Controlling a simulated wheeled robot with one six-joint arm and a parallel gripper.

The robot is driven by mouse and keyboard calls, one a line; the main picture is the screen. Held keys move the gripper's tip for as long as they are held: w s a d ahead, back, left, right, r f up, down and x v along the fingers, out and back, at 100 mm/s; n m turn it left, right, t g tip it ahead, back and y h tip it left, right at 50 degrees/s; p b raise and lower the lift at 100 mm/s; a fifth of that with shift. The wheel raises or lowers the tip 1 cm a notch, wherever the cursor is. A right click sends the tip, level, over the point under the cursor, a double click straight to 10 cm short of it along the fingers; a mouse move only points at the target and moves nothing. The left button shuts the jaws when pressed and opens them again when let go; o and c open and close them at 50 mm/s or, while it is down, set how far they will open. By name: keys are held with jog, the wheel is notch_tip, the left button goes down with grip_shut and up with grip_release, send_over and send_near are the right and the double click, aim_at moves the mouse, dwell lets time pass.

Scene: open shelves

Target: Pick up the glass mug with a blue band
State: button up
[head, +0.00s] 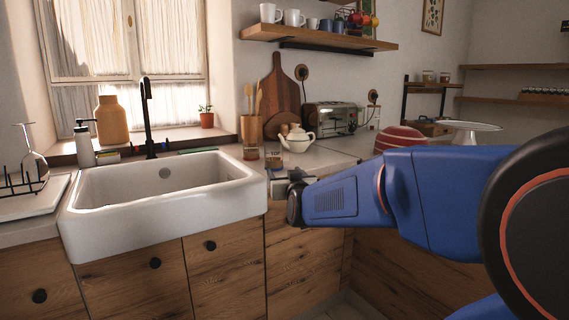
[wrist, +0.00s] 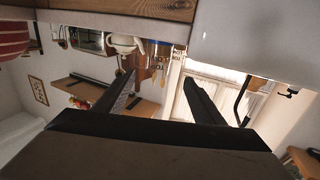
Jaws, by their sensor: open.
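My gripper (head: 281,176) is at the front edge of the counter, just right of the sink. In the wrist view, which is upside down, its two dark fingers (wrist: 159,77) are spread apart with nothing held between them. A small clear glass vessel with dark lettering (head: 273,156) stands on the counter just beyond the gripper. It also shows in the wrist view (wrist: 177,57), between the finger directions. A bluish band shows near it there, but I cannot tell for certain that it belongs to this glass. The gripper partly hides it in the head view.
A wooden utensil holder (head: 251,150) stands close behind the glass. A white teapot (head: 297,138), a toaster (head: 332,117) and a red striped bowl (head: 400,138) are to the right. The sink (head: 165,195) is left. Several mugs stand on the wall shelf (head: 320,37).

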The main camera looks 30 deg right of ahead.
send_near(275, 157)
jog(key=x, duration=0.4)
jog(key=shift+w+d+f, duration=0.15)
jog(key=shift+w+f, duration=0.05)
jog(key=shift+f, duration=0.15)
jog(key=shift+r+x, duration=0.15)
jog(key=shift+x, duration=1.3)
jog(key=shift+r+x, duration=0.15)
jog(key=shift+x, duration=1.35)
jog(key=c, duration=1.1)
